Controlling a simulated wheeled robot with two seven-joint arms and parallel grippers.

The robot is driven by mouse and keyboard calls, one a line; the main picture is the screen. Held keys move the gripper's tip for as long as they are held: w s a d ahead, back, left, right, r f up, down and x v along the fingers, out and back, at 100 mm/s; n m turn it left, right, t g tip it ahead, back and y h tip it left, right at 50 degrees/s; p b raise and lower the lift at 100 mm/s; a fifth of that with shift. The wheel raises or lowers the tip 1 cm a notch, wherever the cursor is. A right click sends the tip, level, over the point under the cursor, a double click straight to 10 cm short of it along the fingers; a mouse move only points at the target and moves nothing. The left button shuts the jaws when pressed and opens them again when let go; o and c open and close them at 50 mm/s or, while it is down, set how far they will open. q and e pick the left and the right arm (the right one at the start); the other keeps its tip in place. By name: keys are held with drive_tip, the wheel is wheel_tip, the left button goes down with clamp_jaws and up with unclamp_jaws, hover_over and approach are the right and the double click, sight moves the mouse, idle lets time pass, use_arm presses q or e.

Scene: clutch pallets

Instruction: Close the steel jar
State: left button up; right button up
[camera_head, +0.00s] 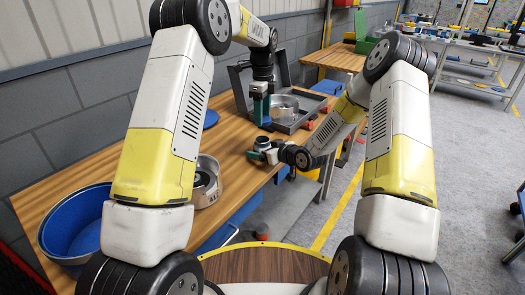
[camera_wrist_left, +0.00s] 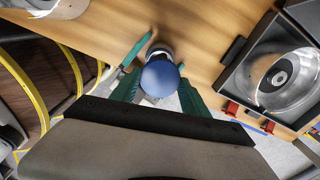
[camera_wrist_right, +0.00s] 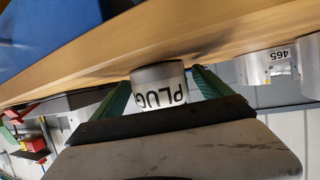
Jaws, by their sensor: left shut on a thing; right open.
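The steel jar (camera_wrist_right: 158,88), a grey cylinder marked PLUG, stands on the wooden table between the open fingers of my right gripper (camera_wrist_right: 160,98) in the right wrist view. In the head view my right gripper (camera_head: 258,153) is low at the table's front edge, and the jar is small and mostly hidden there. My left gripper (camera_head: 261,122) points down just above and behind it. In the left wrist view a round blue knob (camera_wrist_left: 160,76) sits between the green fingers of my left gripper (camera_wrist_left: 160,90).
A grey tray (camera_head: 236,88) with a steel housing (camera_head: 283,106) stands behind my grippers. Another round housing (camera_head: 207,182) and a blue tub (camera_head: 72,240) stand nearer on the table. The wooden tabletop (camera_head: 233,145) between them is mostly clear.

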clamp_jaws()
use_arm(q)
drive_tip(key=shift+f, duration=2.5)
drive_tip(key=shift+f, duration=0.1)
drive_tip(key=shift+f, duration=0.8)
drive_tip(key=shift+f, duration=0.55)
